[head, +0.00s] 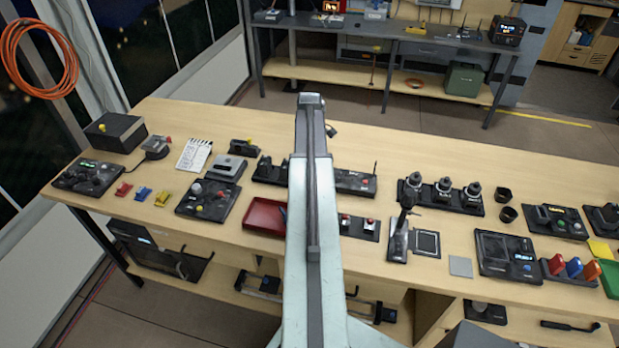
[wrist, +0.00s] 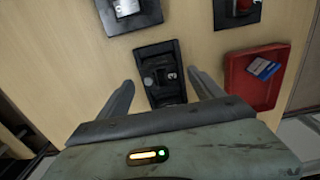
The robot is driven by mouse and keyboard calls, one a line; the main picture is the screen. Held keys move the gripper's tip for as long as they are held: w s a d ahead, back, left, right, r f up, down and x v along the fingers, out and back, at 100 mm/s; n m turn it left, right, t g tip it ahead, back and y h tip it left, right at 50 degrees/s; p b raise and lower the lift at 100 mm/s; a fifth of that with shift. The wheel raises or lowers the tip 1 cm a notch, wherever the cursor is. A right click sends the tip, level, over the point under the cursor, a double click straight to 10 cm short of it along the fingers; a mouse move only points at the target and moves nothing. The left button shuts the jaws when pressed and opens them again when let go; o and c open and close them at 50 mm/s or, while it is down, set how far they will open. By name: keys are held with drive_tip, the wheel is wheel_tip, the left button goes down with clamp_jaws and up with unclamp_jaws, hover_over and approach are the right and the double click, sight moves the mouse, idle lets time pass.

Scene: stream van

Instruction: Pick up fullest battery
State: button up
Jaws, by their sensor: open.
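My gripper (wrist: 160,75) is open and empty in the wrist view. Its fingers point toward a black device (wrist: 160,58) with small silvery knobs, which lies between and beyond the tips; I cannot tell how high above it they are. No clear battery shows in the wrist view. My gripper cannot be made out in the head view.
A red tray (wrist: 233,85) holding blue pieces (wrist: 263,67) lies right of the fingers. The long wooden bench (head: 470,150) carries many devices along its front, with clear wood behind. My column hides its middle. A notepad (head: 194,154) and black box (head: 115,132) are at left.

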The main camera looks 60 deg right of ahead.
wheel_tip(320, 180, down, 5)
drive_tip(key=b, duration=0.3)
drive_tip(key=shift+w+r+b, duration=0.1)
drive_tip(key=shift+w+b, duration=0.05)
drive_tip(key=shift+b, duration=0.25)
drive_tip(key=shift+r, duration=0.2)
drive_tip(key=shift+c, duration=0.3)
clamp_jaws()
